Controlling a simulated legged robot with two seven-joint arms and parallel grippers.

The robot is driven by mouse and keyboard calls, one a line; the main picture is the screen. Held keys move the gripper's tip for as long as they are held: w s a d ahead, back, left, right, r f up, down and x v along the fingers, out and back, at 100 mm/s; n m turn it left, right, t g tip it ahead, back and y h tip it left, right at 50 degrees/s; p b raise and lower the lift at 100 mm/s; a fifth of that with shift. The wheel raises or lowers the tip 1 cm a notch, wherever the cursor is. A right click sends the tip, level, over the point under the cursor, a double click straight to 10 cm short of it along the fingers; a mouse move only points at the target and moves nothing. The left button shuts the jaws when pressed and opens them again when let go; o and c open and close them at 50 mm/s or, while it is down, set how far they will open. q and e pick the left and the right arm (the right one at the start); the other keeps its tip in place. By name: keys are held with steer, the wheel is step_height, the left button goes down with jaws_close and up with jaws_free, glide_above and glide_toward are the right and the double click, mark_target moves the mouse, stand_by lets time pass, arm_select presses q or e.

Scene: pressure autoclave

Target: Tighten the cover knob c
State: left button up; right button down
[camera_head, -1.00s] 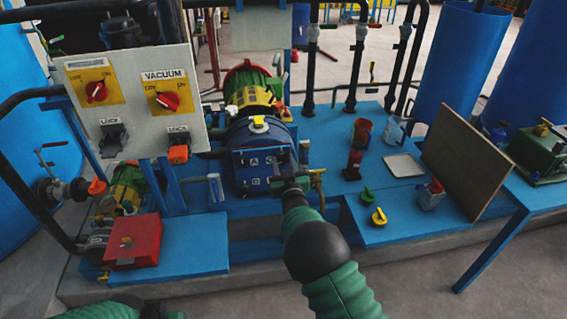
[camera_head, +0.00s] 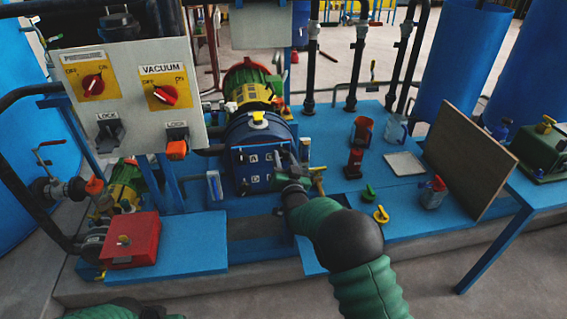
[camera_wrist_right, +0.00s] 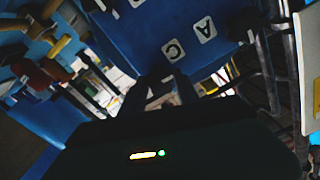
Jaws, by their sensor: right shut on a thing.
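The blue autoclave drum (camera_head: 258,135) lies at the middle of the head view, its flat cover (camera_head: 262,168) facing me with small lettered labels. In the right wrist view the blue cover (camera_wrist_right: 130,35) shows label C (camera_wrist_right: 173,50) and label A (camera_wrist_right: 204,29).
A control panel (camera_head: 130,95) with red switches stands at left above a red box (camera_head: 131,240). A green knob (camera_head: 368,192) and a yellow knob (camera_head: 381,214) sit on the blue bench right of my arm. A brown board (camera_head: 468,160) leans further right.

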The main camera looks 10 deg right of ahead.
steer(key=m, duration=0.1)
steer(key=m+b, duration=0.1)
steer(key=m, duration=0.1)
steer(key=m+b, duration=0.1)
steer(key=shift+d+f+m, duration=0.1)
steer(key=shift+f+m, duration=0.15)
steer(key=shift+m, duration=0.15)
steer(key=m+b, duration=0.3)
steer(key=m, duration=0.1)
steer(key=shift+m, duration=0.3)
steer(key=m+b, duration=0.2)
steer(key=m, duration=0.2)
steer(key=shift+f+b, duration=0.15)
steer(key=shift+b, duration=0.15)
steer(key=shift+m+b, duration=0.95)
steer(key=shift+m, duration=1.05)
steer(key=shift+f, duration=0.1)
steer(key=c, duration=1.2)
jaws_free()
steer(key=shift+c, duration=0.2)
steer(key=o, duration=0.3)
steer(key=shift+o, duration=0.2)
steer(key=shift+s+r, duration=0.1)
steer(key=shift+r, duration=0.2)
